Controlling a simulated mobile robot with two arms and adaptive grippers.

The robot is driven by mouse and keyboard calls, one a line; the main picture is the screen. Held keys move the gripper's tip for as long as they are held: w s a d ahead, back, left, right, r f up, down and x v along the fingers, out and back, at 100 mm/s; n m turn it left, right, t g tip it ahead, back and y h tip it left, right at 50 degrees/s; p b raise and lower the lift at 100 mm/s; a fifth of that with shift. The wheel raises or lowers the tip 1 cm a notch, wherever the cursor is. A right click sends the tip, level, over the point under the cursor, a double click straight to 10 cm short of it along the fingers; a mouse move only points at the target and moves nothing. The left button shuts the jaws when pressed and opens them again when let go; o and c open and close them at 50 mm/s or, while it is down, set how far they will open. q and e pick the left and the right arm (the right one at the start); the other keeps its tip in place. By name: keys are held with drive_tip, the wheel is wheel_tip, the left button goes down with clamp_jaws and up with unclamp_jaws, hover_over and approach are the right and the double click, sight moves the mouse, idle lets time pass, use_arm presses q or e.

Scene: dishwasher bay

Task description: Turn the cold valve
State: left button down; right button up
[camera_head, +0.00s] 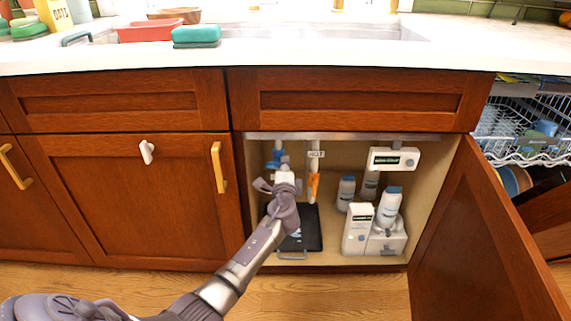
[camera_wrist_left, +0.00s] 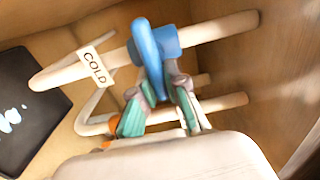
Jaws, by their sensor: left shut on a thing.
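The cold valve (camera_head: 276,158) is blue and sits on a pale pipe inside the open sink cabinet. In the left wrist view its blue handle (camera_wrist_left: 147,48) reaches down from the pipe, near a white tag (camera_wrist_left: 95,66) reading COLD. My left gripper (camera_head: 284,172) reaches into the cabinet from the front. In the wrist view its teal-padded fingers (camera_wrist_left: 161,90) are shut on the lower end of the blue handle. The handle's tip is partly hidden between them. My right gripper is in neither view.
The orange hot valve (camera_head: 314,186) is close to the right. A black tray (camera_head: 311,232) lies on the cabinet floor. Several bottles and boxes, including a white box (camera_head: 357,229), stand at the right. The open cabinet door (camera_head: 478,245) and a dishwasher rack (camera_head: 520,125) are farther right.

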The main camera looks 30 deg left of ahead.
use_arm(q)
drive_tip(key=shift+s+a+f, duration=0.2)
drive_tip(key=shift+a+f, duration=0.1)
drive_tip(key=shift+a, duration=0.05)
drive_tip(key=c, duration=1.2)
unclamp_jaws()
drive_tip(key=shift+c, duration=0.2)
drive_tip(key=shift+o, duration=0.5)
drive_tip(key=shift+a+r, duration=0.15)
drive_tip(key=shift+s+d, duration=0.2)
drive_tip(key=shift+d, duration=0.15)
drive_tip(key=v, duration=1.1)
drive_tip(key=shift+s, duration=0.25)
drive_tip(key=shift+d, duration=0.1)
